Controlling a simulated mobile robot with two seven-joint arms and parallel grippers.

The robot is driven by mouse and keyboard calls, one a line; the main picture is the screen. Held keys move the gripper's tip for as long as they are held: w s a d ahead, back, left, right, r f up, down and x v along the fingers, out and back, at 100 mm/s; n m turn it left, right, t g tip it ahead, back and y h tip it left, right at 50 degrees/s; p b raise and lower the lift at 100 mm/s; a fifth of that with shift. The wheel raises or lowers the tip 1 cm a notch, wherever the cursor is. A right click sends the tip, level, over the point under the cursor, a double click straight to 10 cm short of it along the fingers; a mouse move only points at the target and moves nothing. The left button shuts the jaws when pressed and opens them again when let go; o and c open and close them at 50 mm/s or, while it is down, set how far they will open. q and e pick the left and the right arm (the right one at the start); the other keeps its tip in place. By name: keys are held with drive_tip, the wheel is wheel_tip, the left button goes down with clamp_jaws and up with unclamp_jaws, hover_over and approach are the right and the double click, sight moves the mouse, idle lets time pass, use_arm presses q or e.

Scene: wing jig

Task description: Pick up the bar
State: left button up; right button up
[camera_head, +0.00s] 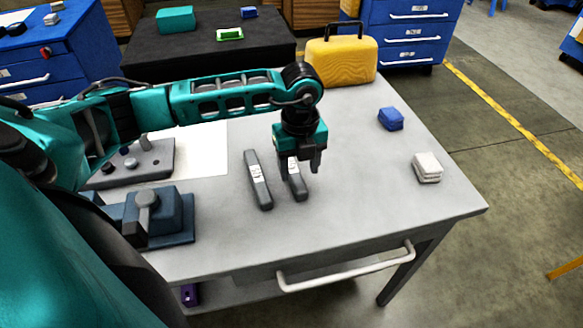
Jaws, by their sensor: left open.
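Two dark grey bars with white labels lie side by side on the grey table (340,215). The left bar (258,183) is fully in view and apart from the gripper. The right bar (298,188) is partly hidden under my left gripper (301,170). The left gripper points down over the far part of the right bar and is open. I cannot tell whether its fingers touch the bar. My right gripper is not in view.
A yellow case (342,60) stands at the table's back edge. A blue block (391,119) and a stack of white pieces (427,168) are at the right. A blue-grey fixture (172,215) and a grey plate with pegs (150,165) are at the left. The table's front middle is clear.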

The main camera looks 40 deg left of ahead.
sight(298, 179)
use_arm(q)
drive_tip(key=shift+s+f, duration=0.1)
drive_tip(key=shift+f, duration=1.85)
clamp_jaws()
drive_tip(key=shift+r, duration=0.1)
